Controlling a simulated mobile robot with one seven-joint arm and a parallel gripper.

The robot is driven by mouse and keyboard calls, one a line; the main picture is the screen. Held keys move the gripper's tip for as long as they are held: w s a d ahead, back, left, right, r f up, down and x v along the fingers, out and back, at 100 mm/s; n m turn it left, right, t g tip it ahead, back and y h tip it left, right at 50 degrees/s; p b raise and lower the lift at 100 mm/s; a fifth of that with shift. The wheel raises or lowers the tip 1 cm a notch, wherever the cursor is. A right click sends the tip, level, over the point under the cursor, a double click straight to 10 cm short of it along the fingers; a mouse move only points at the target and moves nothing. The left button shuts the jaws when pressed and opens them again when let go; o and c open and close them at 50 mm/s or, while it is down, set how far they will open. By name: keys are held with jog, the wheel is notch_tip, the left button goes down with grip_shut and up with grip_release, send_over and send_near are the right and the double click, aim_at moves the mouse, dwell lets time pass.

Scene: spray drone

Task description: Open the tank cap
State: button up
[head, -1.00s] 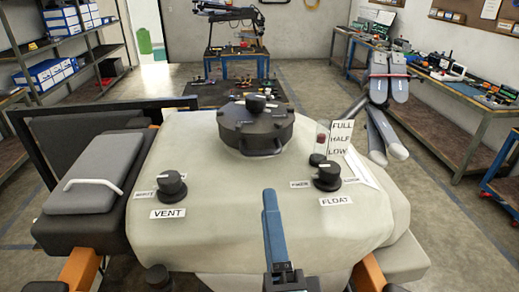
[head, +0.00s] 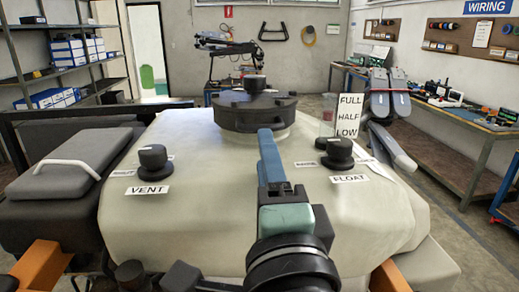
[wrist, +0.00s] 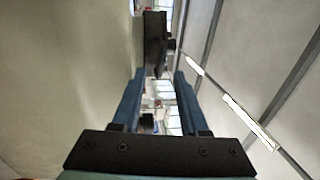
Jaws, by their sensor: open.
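The tank cap (head: 250,112) is a dark, round lid with a knob on top, seated on the pale tank (head: 210,155). A handle at its front rim, visible earlier, is now largely hidden behind my gripper. My gripper (head: 267,135) points at the front of the cap; its blue fingertips overlap the lower rim in the head view, and I cannot tell whether they touch. In the wrist view, the two blue fingers (wrist: 158,85) are apart with nothing between them. The cap shows there as a dark shape (wrist: 154,40) beyond the fingertips.
The VENT knob (head: 153,158) stands left of my gripper and the FLOAT knob (head: 338,154) to the right. A FULL/HALF/LOW sign (head: 349,115) is beside the cap. Folded grey arms (head: 388,100) rise at the right. A grey padded lid (head: 72,162) lies at the left.

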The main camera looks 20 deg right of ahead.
aim_at(256, 108)
jog(key=p+x, duration=0.3)
jog(key=x, duration=0.3)
jog(key=shift+w+d+r, duration=0.1)
jog(key=shift+w+r, duration=0.1)
jog(key=shift+w, duration=0.15)
jog(key=shift+w+d, duration=0.15)
jog(key=shift+w, duration=0.35)
grip_shut()
dwell(0.7)
